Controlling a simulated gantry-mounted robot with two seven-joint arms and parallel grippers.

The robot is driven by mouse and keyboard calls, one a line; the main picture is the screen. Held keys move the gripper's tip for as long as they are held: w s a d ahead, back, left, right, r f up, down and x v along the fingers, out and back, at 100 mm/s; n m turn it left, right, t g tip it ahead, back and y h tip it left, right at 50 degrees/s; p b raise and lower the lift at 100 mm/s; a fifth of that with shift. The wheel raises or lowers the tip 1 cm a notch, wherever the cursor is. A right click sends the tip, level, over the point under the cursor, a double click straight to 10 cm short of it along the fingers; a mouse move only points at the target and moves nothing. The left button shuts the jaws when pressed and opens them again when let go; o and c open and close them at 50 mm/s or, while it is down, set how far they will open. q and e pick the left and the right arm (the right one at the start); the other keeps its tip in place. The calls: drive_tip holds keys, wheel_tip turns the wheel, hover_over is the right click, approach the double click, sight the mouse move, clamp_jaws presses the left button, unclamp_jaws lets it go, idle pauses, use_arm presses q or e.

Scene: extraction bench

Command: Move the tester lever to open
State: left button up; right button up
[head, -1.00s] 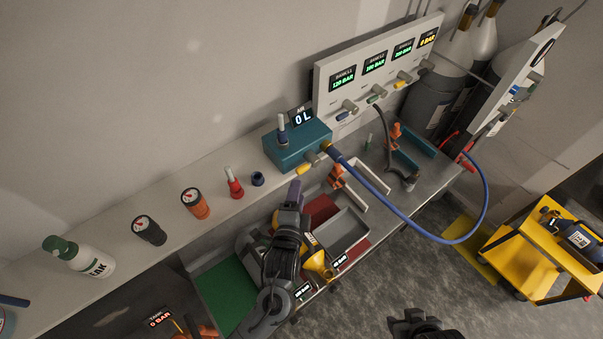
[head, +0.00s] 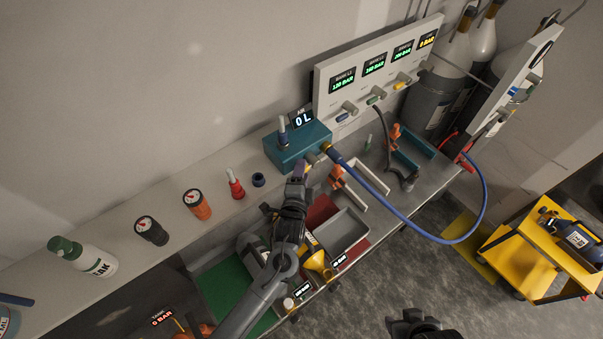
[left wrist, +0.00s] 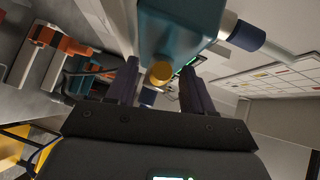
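The teal tester box (head: 288,153) sits on the shelf, with a small display reading 0 L behind it. It also shows at the top of the left wrist view (left wrist: 178,32). Its yellow lever (left wrist: 160,74) appears between my left gripper's fingers in the left wrist view, with gaps on both sides. My left gripper (head: 299,170) is at the tester's front and mostly hides the lever in the head view. Its fingers (left wrist: 159,82) are open. My right gripper (head: 412,320) is low in the head view, far from the tester; its finger opening is unclear.
A blue hose (head: 400,218) runs from the tester's right end and loops past the bench edge. A grey bin (head: 345,233) and orange clamp (head: 337,176) lie below. A gauge panel (head: 330,92) stands behind.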

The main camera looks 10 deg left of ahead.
use_arm(q)
clamp_jaws()
drive_tip(key=shift+f+b, duration=0.3)
drive_tip(key=shift+b, duration=0.15)
drive_tip(key=n+t+b, duration=0.1)
drive_tip(key=b, duration=0.2)
drive_tip(key=f+n+t+b, duration=0.1)
drive_tip(key=n+t+b, duration=0.1)
drive_tip(key=b, duration=0.1)
drive_tip(key=shift+w+d+f+b, duration=0.1)
drive_tip(key=shift+f+b, duration=0.2)
drive_tip(key=shift+o, duration=0.5)
unclamp_jaws()
